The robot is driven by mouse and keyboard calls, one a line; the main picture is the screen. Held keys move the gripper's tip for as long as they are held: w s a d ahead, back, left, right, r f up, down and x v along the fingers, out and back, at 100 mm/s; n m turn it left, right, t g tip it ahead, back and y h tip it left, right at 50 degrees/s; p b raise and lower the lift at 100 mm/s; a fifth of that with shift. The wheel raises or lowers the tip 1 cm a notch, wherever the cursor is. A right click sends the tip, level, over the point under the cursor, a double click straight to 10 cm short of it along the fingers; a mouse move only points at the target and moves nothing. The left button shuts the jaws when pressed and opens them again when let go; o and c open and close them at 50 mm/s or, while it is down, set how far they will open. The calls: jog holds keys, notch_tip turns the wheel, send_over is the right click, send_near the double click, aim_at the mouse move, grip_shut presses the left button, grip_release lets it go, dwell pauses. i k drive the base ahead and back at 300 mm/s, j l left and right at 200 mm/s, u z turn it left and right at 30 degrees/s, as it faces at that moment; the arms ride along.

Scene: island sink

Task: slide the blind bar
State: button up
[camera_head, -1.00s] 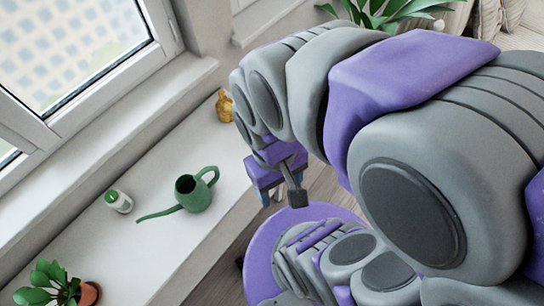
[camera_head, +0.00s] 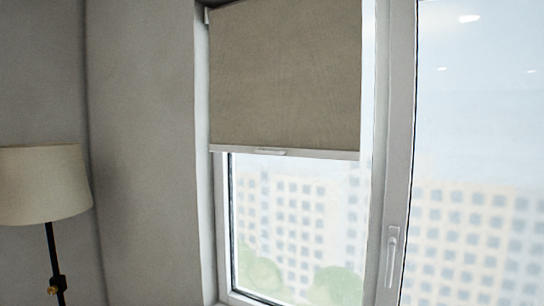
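A beige roller blind (camera_head: 285,75) covers the upper part of the left window pane. Its pale blind bar (camera_head: 320,154) runs along the lower edge, tilting slightly down to the right, with a small handle (camera_head: 270,151) near its middle. Below the bar the glass is uncovered. My gripper and arm are not in the current view, so nothing shows touching the bar.
A white window frame post with a window handle (camera_head: 391,255) stands right of the blind. A second pane (camera_head: 470,150) is at the right, uncovered. A floor lamp with a cream shade (camera_head: 42,184) stands at the left, by the grey wall (camera_head: 140,150).

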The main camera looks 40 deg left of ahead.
aim_at(318, 154)
jog(key=u, duration=1.65)
